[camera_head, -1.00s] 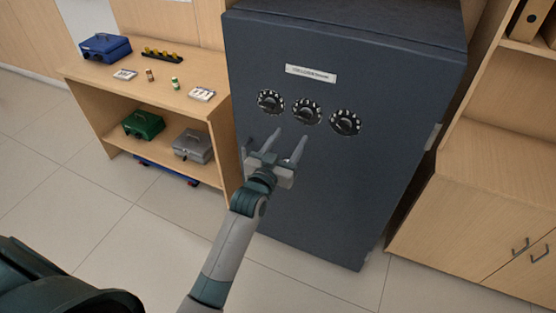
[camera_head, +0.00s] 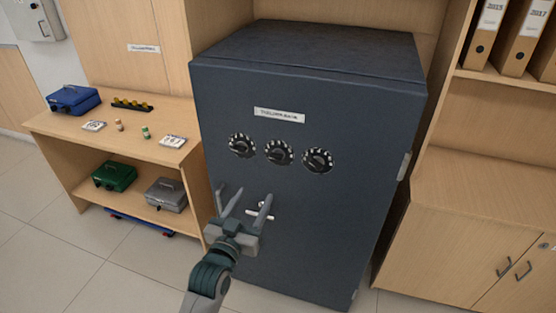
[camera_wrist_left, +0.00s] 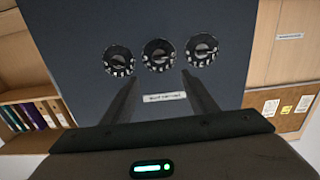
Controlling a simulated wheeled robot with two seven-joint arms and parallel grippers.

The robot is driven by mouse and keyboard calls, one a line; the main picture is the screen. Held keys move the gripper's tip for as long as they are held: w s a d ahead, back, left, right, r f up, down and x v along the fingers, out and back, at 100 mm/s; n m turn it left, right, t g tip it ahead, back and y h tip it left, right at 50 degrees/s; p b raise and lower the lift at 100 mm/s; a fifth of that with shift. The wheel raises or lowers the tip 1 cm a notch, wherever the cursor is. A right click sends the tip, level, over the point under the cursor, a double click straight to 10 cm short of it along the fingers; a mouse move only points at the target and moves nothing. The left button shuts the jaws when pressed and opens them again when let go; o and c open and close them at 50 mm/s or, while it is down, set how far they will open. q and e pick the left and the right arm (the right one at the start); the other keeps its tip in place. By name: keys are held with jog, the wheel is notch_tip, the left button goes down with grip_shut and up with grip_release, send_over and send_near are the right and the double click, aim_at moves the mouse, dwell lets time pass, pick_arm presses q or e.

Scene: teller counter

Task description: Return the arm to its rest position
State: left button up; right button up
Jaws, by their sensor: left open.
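My left gripper (camera_head: 242,204) is open and empty in front of the dark blue-grey safe (camera_head: 330,225). In the head view its fingers point up toward the safe door, below the row of three dials: left (camera_head: 242,145), middle (camera_head: 278,152) and right (camera_head: 318,160). A light cross-shaped handle (camera_head: 261,210) shows on the door beside the right finger. In the left wrist view the open fingers (camera_wrist_left: 155,92) stand on either side of the label (camera_wrist_left: 165,97), with the dials beyond. I cannot tell the gap between the fingertips and the door. My right gripper is not in view.
A wooden shelf unit (camera_head: 185,150) stands left of the safe, carrying a blue cash box (camera_head: 73,99), small rolls and cards, with green (camera_head: 114,177) and grey (camera_head: 166,194) boxes below. A wooden cabinet (camera_head: 450,240) with binders above stands to the right. Floor shows at lower left.

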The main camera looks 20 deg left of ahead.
pick_arm(q)
jog(key=s+d+f+g, duration=0.1)
jog(key=s+f+g, duration=0.2)
jog(key=f, duration=1.3)
jog(key=s+d+f+g, duration=0.1)
jog(key=s+f+g, duration=0.2)
jog(key=f, duration=1.3)
jog(key=s+f+m+g, duration=0.1)
jog(key=s+f+g, duration=0.2)
jog(key=s+f, duration=0.8)
jog(key=s+f+g, duration=0.4)
jog(key=s+f, duration=1)
jog(key=f, duration=0.1)
jog(key=s+a+f+g, duration=0.2)
jog(key=s+f, duration=0.2)
jog(key=s, duration=0.7)
jog(key=s+a+f+m+g, duration=0.1)
jog(key=s+f, duration=0.3)
jog(key=s, duration=0.8)
jog(key=shift+a+g+y, duration=0.3)
jog(key=shift+a+g, duration=0.2)
jog(key=shift+a, duration=0.2)
